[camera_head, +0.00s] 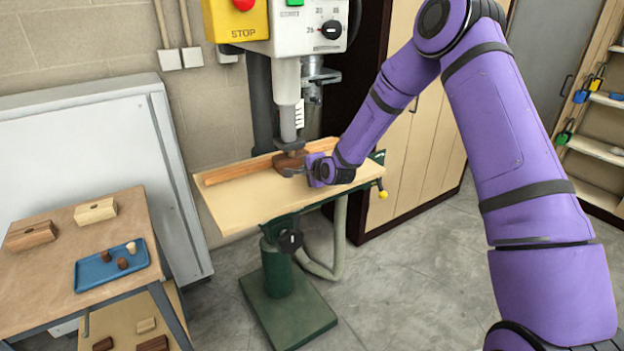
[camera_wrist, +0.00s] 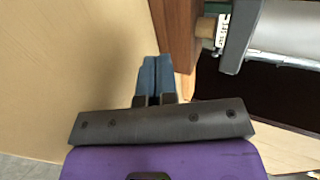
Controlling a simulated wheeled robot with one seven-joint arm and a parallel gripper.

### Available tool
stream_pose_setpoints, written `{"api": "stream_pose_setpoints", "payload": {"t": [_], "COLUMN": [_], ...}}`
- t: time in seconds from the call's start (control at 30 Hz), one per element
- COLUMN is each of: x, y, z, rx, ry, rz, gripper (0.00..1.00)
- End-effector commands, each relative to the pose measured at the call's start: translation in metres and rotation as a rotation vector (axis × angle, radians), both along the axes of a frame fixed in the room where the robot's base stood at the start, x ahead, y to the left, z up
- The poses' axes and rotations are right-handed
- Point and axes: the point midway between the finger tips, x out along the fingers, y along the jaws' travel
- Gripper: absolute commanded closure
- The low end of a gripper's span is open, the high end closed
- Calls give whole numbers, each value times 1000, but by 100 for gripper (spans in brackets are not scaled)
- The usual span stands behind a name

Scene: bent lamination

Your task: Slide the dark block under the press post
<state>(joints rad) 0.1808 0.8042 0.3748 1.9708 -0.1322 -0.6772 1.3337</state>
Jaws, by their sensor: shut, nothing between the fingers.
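The dark block (camera_head: 289,160) is a brown wooden piece on the pale table board (camera_head: 245,199), below the grey press post (camera_head: 288,124). In the head view it sits at or under the post's foot, partly hidden by my gripper. My gripper (camera_head: 289,171) is at its near side, low over the board. In the wrist view the fingers (camera_wrist: 155,77) are together and empty, with the tips close beside the brown block (camera_wrist: 178,32). The grey post (camera_wrist: 288,30) and its flat foot (camera_wrist: 240,38) are to the right, with a visible gap from the block. Contact with the fingers is unclear.
A long orange-brown wooden fence (camera_head: 240,170) runs along the back of the board. The press head (camera_head: 308,30) hangs above. At the left, a side table (camera_head: 60,260) holds wooden blocks and a blue tray (camera_head: 95,274). The front of the board is clear.

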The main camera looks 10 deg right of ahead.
Motion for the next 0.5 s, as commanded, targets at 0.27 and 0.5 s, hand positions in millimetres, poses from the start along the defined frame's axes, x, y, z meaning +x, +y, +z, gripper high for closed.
{"api": "stream_pose_setpoints", "payload": {"t": [0.27,0.5], "x": [-23,-42], "y": [-8,-14], "z": [2,5], "rx": [0,-1], "ry": [1,1], "rz": [-1,-1], "gripper": [100,100]}}
